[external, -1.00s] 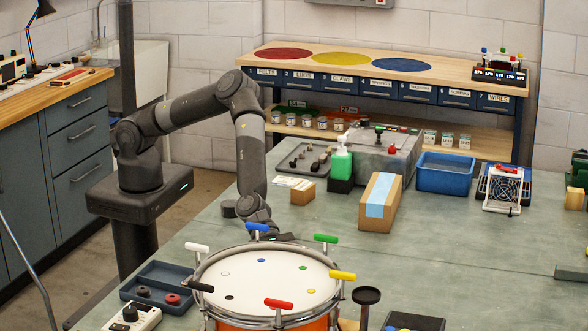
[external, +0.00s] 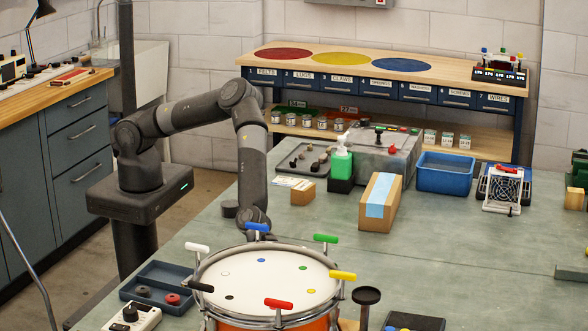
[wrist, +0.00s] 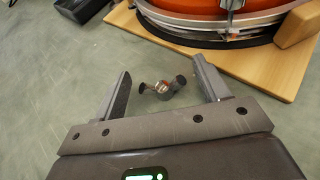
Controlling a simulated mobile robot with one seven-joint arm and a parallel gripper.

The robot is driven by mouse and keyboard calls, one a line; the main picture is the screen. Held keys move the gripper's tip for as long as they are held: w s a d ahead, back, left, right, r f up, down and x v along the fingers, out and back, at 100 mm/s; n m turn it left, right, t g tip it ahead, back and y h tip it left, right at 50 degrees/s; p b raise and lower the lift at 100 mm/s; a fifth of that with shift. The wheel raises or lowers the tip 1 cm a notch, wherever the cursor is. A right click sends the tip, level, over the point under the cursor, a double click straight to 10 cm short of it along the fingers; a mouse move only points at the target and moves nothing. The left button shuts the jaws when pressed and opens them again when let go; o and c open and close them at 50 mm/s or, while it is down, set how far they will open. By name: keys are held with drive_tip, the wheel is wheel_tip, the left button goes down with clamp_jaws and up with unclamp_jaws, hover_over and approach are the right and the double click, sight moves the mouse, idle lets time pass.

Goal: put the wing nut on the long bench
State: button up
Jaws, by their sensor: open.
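A small metallic wing nut (wrist: 162,90) with dark wings and a reddish middle lies on the green-grey tabletop, in the wrist view. My gripper (wrist: 164,78) is open, with one finger on each side of the wing nut and visible gaps to both. Nothing is held. In the external view my wrist is low behind the drum, and the drum hides the fingers and the wing nut. A long bench (external: 462,72) with a wooden top, red, yellow and blue discs and labelled drawers stands along the back wall.
The orange drum (external: 266,274) with coloured T-handles stands close by; its wooden base (wrist: 268,55) is just beyond my fingers. A cardboard box (external: 380,203), a green bottle (external: 342,163), a grey case (external: 382,150) and a blue bin (external: 445,172) stand between my arm and the long bench.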

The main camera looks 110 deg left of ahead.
drive_tip(key=shift+r, duration=0.1)
